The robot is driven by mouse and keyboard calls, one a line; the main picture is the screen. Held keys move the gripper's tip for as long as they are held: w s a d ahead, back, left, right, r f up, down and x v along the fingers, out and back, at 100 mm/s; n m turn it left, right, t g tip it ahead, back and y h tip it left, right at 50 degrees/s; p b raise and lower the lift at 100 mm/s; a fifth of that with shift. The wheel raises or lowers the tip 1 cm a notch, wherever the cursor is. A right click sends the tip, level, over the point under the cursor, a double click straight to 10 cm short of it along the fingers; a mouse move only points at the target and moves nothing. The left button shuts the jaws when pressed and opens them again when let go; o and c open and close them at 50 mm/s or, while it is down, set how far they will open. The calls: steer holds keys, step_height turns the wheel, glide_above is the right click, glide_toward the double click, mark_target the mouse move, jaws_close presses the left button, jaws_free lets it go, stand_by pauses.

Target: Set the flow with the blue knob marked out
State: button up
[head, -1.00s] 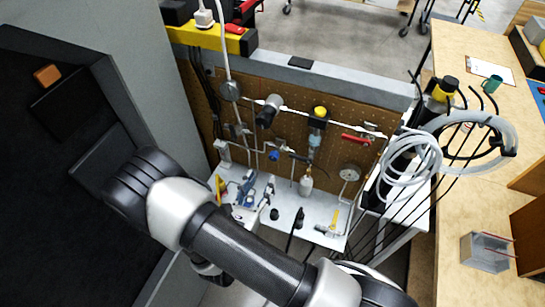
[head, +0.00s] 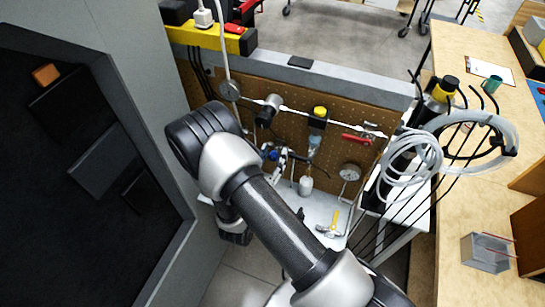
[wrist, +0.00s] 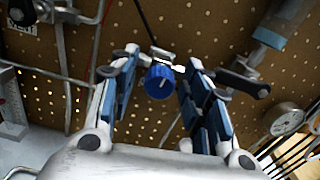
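The blue knob (wrist: 159,82) is a round ribbed knob on a small metal valve fitting in front of the brown pegboard. In the wrist view it shows between the two fingers of my gripper (wrist: 160,68), with a gap on each side. The fingers are spread open and hold nothing. I cannot tell from this view whether their tips reach as deep as the knob. In the head view my gripper (head: 277,166) is up by the pegboard piping, partly behind my arm. The knob is hard to tell from the blue finger pads there.
A black lever handle (wrist: 243,82) is close to the right finger. A pressure gauge (head: 350,172) and a red handle (head: 356,139) sit to the right on the pegboard (head: 345,158). A white shelf (head: 322,208) with tools lies below. Coiled tubing (head: 410,155) stands farther right.

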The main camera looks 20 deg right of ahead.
jaws_close()
stand_by(0.3)
steer(key=shift+n, duration=0.3)
steer(key=shift+n, duration=2.7)
steer(key=shift+o, duration=0.5)
jaws_free()
